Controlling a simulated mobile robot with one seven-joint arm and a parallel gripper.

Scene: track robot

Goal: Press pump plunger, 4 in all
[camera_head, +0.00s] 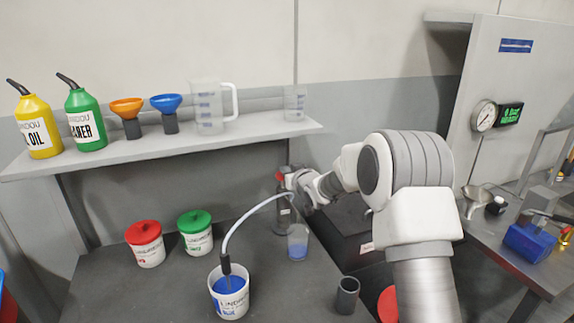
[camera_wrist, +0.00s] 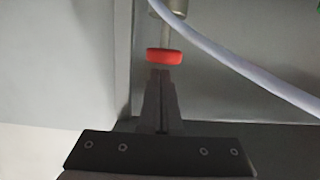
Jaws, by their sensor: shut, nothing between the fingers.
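The pump (camera_head: 281,208) is a dark upright body at the back of the dark bench, partly hidden behind my wrist. Its red plunger knob (camera_head: 281,173) shows at its top. In the wrist view the red knob (camera_wrist: 164,56) sits on a thin metal rod. My gripper (camera_wrist: 161,73) is shut and empty, its fingertips close to the knob; I cannot tell whether they touch. In the head view my gripper (camera_head: 291,181) is beside the pump top. A pale hose (camera_head: 246,215) arcs from a white bucket of blue liquid (camera_head: 231,299) to the pump area. A clear beaker (camera_head: 298,242) holds some blue liquid.
Red-lidded (camera_head: 147,252) and green-lidded (camera_head: 197,241) tubs stand left on the bench. A dark cup (camera_head: 347,295) stands at the front right. The shelf (camera_head: 150,146) above holds bottles, funnels and jugs. The hose (camera_wrist: 235,65) crosses close to my gripper.

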